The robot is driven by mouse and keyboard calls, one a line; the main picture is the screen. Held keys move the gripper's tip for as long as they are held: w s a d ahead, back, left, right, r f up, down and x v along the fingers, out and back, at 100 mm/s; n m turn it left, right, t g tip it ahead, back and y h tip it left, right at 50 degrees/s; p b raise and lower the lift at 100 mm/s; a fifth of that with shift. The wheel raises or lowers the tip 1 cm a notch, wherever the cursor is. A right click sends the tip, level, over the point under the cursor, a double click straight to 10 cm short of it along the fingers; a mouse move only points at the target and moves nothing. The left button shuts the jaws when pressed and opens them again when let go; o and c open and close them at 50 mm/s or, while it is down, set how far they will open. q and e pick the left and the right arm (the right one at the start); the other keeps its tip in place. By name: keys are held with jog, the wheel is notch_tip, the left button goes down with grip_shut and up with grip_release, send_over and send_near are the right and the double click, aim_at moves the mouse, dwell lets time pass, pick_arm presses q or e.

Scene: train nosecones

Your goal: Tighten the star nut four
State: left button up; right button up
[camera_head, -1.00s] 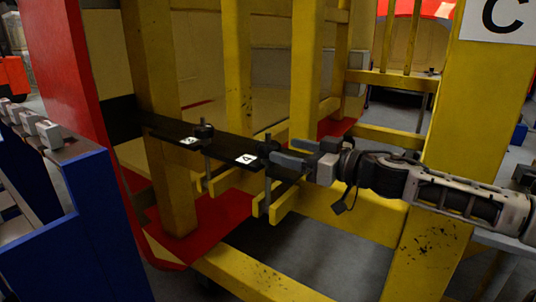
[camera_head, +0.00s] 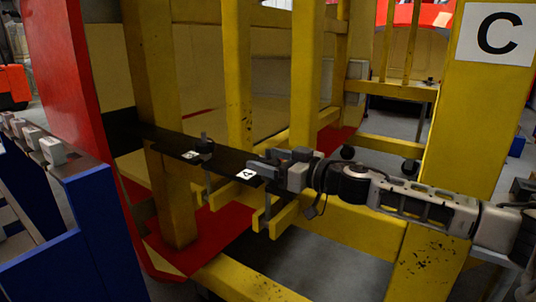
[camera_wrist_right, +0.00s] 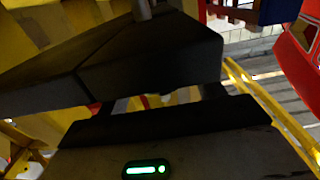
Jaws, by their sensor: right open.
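My right gripper (camera_head: 262,160) reaches in from the right in the head view, open, with its fingers at the end of the black shelf (camera_head: 226,161), by the label 4 (camera_head: 246,174). Star nut four is hidden behind the fingers, so I cannot tell whether it lies between them. In the right wrist view, a dark plate (camera_wrist_right: 150,62) fills the space ahead of the gripper, with a grey rod (camera_wrist_right: 143,9) at its upper edge. My left gripper is in neither view.
Another dark star nut (camera_head: 205,143) stands on the shelf by its own label (camera_head: 191,155). Yellow posts (camera_head: 307,75) rise behind the shelf, and a thick yellow post with a C sign (camera_head: 497,35) stands at right. A blue frame (camera_head: 85,230) is at left.

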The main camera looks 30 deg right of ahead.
jog(key=shift+w+a, duration=0.15)
jog(key=shift+w, duration=0.05)
jog(key=c, duration=1)
